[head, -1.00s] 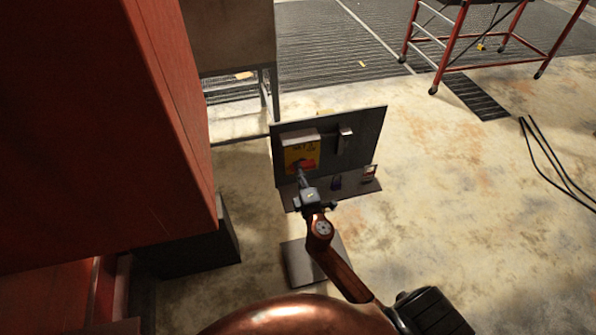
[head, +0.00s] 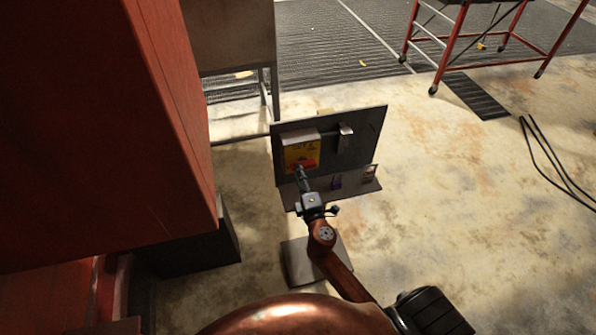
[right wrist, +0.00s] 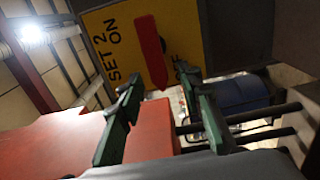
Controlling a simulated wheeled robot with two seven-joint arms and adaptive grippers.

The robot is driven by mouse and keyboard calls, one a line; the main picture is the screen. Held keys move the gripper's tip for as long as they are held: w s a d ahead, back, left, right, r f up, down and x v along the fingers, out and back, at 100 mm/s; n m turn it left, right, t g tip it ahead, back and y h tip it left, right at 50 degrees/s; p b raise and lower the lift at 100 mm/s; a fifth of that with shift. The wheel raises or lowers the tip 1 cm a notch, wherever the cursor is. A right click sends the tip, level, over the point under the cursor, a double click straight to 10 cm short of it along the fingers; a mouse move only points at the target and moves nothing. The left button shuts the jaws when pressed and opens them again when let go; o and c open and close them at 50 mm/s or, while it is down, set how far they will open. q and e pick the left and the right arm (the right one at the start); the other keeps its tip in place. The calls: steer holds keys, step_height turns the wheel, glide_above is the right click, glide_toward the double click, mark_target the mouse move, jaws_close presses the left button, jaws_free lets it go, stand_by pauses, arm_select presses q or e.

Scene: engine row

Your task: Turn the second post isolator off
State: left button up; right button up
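The isolator is a box with a yellow face (head: 299,153) on an upright grey board (head: 361,138). Its red handle (head: 309,163) lies roughly level across the lower part of the face. In the right wrist view the yellow face (right wrist: 111,38) reads "SET 2 ON", with "OFF" partly hidden behind a finger. There the red handle (right wrist: 150,52) runs roughly parallel to the lettering. My right gripper (right wrist: 160,84) is open, its green fingers either side of the handle's near end, with gaps visible. In the head view my right gripper (head: 299,173) is just below the face. My left gripper is out of view.
A large red cabinet (head: 100,130) stands close on the left. A red-framed trolley (head: 452,50) and black cables (head: 548,155) are to the right, with open floor between.

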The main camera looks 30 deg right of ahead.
steer(key=v, duration=1)
